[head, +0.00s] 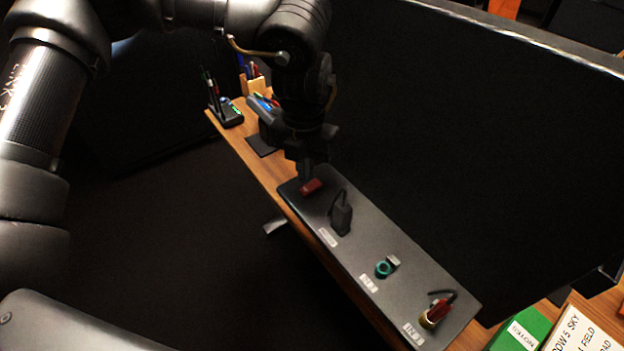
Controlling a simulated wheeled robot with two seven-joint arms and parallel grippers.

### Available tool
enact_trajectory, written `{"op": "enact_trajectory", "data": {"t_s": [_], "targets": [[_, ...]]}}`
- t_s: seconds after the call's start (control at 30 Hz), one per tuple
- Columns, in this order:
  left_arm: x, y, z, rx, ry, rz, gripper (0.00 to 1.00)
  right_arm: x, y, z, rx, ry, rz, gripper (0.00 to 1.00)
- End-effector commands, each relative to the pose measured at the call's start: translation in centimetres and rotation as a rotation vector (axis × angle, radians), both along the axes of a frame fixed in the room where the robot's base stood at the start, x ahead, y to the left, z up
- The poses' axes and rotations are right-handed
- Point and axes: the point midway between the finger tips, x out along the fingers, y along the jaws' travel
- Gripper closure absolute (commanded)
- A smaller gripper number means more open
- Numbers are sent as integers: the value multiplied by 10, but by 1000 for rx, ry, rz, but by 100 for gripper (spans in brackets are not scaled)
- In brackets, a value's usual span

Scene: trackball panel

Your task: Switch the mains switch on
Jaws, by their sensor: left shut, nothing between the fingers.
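The dark grey panel (360,240) lies along the wooden desk, with several fittings on it. A red block-like part (312,186) sits at its far end. Lower down are a black upright part (341,217), a teal ring with a grey piece (384,268), and a red and brass part (436,313). The small white labels are too small to read, so I cannot tell which fitting is the mains switch. My left gripper (305,172) is shut and empty, pointing down close to the red part at the far end. I cannot tell whether it touches it. My right gripper is out of view.
A black stand with pens (228,113) and a wooden pen holder (254,84) stand at the desk's far end. A green box (520,330) and a white lettered box (585,330) are at the lower right. A large dark screen (450,130) rises behind the panel.

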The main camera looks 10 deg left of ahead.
Motion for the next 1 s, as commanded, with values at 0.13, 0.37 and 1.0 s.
{"op": "enact_trajectory", "data": {"t_s": [0.13,0.37,1.0], "targets": [[0,0,17,-2,0,0,100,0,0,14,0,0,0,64],[0,0,36,-1,0,0,100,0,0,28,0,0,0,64],[0,0,37,-1,0,0,100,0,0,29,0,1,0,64]]}}
